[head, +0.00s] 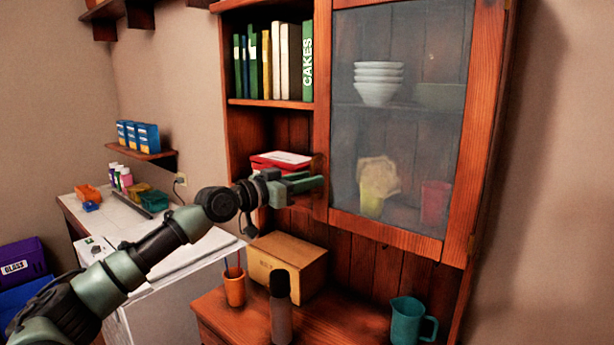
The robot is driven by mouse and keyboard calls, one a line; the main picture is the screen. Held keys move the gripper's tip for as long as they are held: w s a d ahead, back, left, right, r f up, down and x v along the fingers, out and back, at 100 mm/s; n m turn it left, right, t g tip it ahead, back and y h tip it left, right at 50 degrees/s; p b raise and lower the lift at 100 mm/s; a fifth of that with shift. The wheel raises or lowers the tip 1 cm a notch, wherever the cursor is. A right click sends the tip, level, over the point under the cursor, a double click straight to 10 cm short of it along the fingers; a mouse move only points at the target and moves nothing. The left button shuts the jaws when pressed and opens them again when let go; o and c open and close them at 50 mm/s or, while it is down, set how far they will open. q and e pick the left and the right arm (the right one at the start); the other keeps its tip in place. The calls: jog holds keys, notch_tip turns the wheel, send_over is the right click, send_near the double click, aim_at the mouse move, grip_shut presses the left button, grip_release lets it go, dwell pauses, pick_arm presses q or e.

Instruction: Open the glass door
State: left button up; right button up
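The glass door (484,110) is a reddish wood frame around a greyish pane, on the right part of a wall cabinet. It looks closed against the cabinet. My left gripper (312,183) is at the door's left frame edge, a little above the lower corner. Its fingers point right and overlap the frame in the picture. I cannot tell whether they touch it or hold a handle, and their gap is not clear. No handle shows clearly; the gripper may hide it. My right gripper is not in view.
White bowls (378,83) and other dishes stand behind the glass. Books (284,62) fill the open shelf at left. Below are a wooden box (287,262), a pencil cup (234,289), a dark-topped cylinder (281,317) and a teal jug (407,322).

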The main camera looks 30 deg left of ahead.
pick_arm(q)
jog(key=shift+c, duration=0.3)
grip_shut()
dwell(1.1)
